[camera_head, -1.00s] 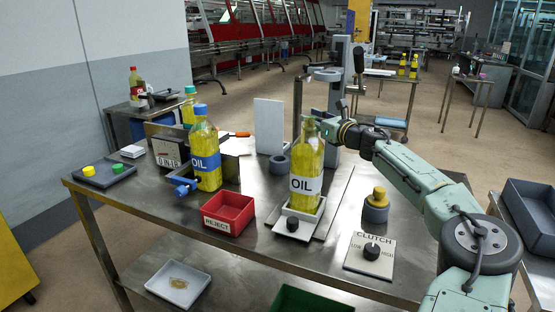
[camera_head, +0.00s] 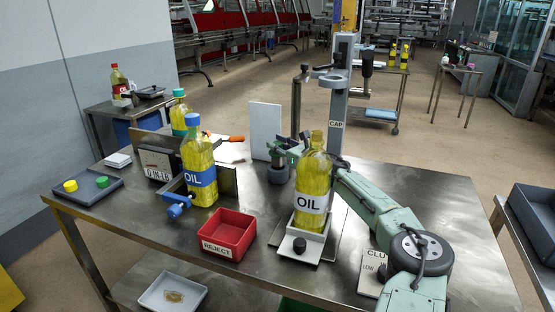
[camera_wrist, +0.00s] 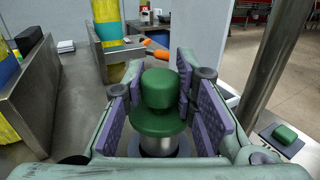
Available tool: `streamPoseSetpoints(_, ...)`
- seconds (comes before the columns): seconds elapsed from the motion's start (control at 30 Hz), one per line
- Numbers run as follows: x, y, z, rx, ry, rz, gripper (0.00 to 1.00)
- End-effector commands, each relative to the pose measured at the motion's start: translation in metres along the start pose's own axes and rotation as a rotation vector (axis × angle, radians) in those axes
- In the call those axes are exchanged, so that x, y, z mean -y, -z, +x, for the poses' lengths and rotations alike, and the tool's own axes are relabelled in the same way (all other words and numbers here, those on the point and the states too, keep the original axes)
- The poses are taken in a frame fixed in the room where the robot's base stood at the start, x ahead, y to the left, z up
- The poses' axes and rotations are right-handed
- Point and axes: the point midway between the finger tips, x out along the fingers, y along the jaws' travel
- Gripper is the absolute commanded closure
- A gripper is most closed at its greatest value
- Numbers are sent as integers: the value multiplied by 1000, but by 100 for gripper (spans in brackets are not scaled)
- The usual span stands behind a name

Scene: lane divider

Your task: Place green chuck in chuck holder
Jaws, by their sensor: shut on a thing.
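The green chuck (camera_wrist: 159,112) has a rounded top, a wide flange and a metal shank, and stands upright between the purple finger pads of my gripper (camera_wrist: 160,105) in the wrist view. My gripper is shut on it. A grey ring, the chuck holder (camera_wrist: 133,148), shows around and below the shank. I cannot tell whether the shank is seated in it or just above. In the head view my gripper (camera_head: 282,150) is directly above the grey holder (camera_head: 278,173), behind the oil bottle. The chuck is hard to make out there.
A filled oil bottle (camera_head: 312,185) stands on a white scale in front of my arm. A red reject bin (camera_head: 229,234), a blue-capped oil bottle (camera_head: 198,165) and a white panel (camera_head: 265,130) are nearby. A tall grey post (camera_head: 339,95) stands just right of my gripper.

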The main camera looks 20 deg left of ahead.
Motion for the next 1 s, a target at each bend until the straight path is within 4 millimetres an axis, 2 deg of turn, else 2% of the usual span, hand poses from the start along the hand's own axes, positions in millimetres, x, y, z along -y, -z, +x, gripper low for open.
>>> streamPoseSetpoints(0.1, 0, 22, 0, -2, 0, 3, 100)
streamPoseSetpoints(0.23, -1, 38, 1, -1, 0, 3, 100)
streamPoseSetpoints(0.5, 0, 44, 0, 0, 0, 0, 100)
streamPoseSetpoints(0.53, 0, 45, 0, -1, 0, 0, 74)
streamPoseSetpoints(0.83, 0, 44, 0, -1, 0, 0, 54)
streamPoseSetpoints(1.0, 0, 44, 0, -1, 0, 0, 54)
